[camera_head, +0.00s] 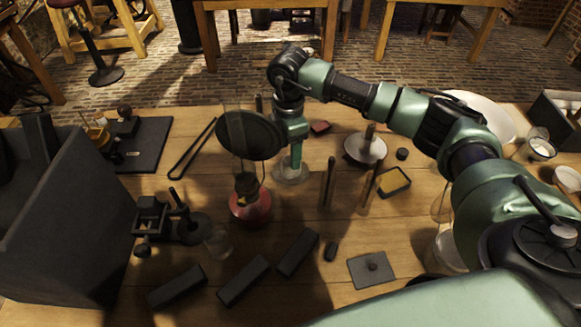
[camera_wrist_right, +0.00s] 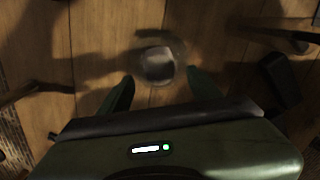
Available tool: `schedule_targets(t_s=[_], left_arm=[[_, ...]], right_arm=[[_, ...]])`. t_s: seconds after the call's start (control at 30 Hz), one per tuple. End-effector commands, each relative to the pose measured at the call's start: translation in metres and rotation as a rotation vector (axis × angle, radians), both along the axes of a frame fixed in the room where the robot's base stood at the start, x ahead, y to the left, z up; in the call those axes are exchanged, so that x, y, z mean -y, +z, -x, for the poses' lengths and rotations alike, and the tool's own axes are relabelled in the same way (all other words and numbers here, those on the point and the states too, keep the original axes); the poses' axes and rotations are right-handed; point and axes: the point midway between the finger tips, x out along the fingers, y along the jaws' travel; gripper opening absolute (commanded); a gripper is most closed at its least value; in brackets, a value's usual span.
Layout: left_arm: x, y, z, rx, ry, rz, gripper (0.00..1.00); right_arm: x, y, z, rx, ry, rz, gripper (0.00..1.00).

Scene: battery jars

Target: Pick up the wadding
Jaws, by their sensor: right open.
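My right gripper (camera_head: 296,153) points down over a small round clear glass piece (camera_head: 290,173) on the wooden table. In the right wrist view its two green fingers (camera_wrist_right: 160,88) are apart, with nothing between them. A pale grey, soft-looking pad (camera_wrist_right: 158,64), which may be the wadding, lies within a round glass outline just ahead of the fingertips. I cannot tell whether it is inside the glass or under it. In the head view the gripper partly hides this spot. My left gripper is not in view.
A lamp-like glass with a red base (camera_head: 250,207) stands close left of the gripper. Two upright rods (camera_head: 328,183) and a dark tray with a yellow block (camera_head: 394,183) are to the right. Dark bars (camera_head: 243,280) lie in front. A large dark box (camera_head: 70,225) fills the left.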

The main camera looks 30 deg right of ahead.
Motion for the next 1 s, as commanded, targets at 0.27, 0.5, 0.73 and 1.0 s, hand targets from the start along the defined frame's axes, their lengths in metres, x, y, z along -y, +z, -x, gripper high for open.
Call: schedule_targets(t_s=[0.27,0.5,0.73,1.0], left_arm=[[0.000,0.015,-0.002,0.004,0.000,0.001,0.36],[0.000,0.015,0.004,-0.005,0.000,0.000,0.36],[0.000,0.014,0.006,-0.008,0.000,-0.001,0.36],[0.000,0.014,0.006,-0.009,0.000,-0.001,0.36]], right_arm=[[0.004,-0.036,0.001,-0.004,0.000,0.002,0.64],[0.003,-0.057,0.000,0.000,0.000,0.000,0.64],[0.003,-0.057,0.000,0.000,0.001,0.000,0.50],[0.003,-0.056,0.000,0.000,0.001,0.000,0.00]])
